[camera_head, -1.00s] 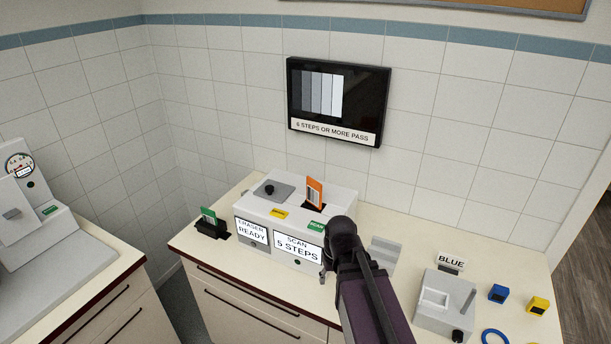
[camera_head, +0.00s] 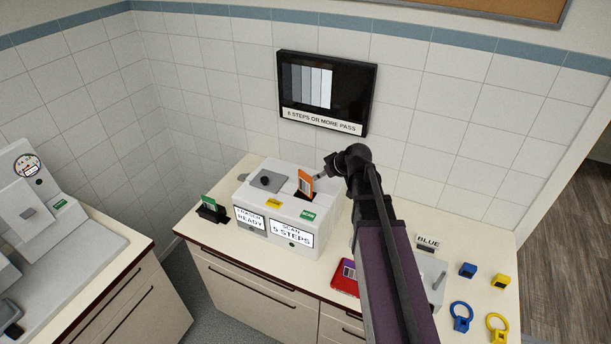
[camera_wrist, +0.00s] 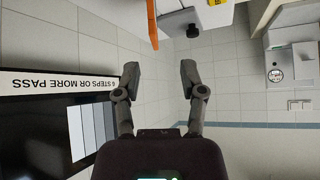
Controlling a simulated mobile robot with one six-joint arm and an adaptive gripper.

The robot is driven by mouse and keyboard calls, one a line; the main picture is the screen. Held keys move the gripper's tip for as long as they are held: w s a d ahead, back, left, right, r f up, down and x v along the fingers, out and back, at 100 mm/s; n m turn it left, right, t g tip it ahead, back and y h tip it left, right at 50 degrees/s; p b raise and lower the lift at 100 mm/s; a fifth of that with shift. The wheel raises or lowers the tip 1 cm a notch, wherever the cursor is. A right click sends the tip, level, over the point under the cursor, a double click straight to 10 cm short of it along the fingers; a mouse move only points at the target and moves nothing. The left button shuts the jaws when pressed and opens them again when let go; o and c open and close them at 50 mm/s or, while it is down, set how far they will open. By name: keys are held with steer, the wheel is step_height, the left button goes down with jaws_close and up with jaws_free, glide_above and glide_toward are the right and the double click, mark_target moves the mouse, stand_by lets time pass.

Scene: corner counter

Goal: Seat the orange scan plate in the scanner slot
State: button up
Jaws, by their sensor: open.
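The orange scan plate (camera_head: 305,182) stands upright, slightly tilted, in the dark slot on top of the white scanner (camera_head: 283,208). Its lower end is hidden in the slot; I cannot tell how deep it sits. My gripper (camera_head: 322,175) is just right of the plate, at about its height. In the wrist view my gripper (camera_wrist: 158,74) has its fingers spread with nothing between them. The plate's orange edge (camera_wrist: 152,22) shows beyond the fingertips, apart from them. The scanner (camera_wrist: 222,14) shows at the top. Its front panels read "ERASER READY" and "SCAN 5 STEPS".
A wall screen (camera_head: 325,93) reads "6 STEPS OR MORE PASS". A green plate stands in a black holder (camera_head: 211,213) left of the scanner. A red plate (camera_head: 345,276) lies at the counter front. Blue and yellow items (camera_head: 467,270) are at right. My arm hides the counter's middle.

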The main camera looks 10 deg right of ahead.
steer(key=shift+w+d+r+t, duration=0.2)
steer(key=shift+w+r, duration=0.15)
steer(key=shift+r, duration=0.1)
steer(key=shift+w+d+r+t, duration=0.2)
steer(key=shift+w+r, duration=0.1)
steer(key=shift+r, duration=0.1)
steer(key=shift+f, duration=0.15)
steer(key=b, duration=0.6)
glide_above(303, 192)
steer(key=s+d, duration=0.2)
steer(key=shift+s+d+f, duration=0.1)
steer(key=shift+d+f, duration=0.05)
steer(key=shift+f, duration=2.75)
steer(key=shift+b+x, duration=1.7)
steer(key=shift+x, duration=0.9)
steer(key=shift+s, duration=0.15)
steer(key=shift+c, duration=0.2)
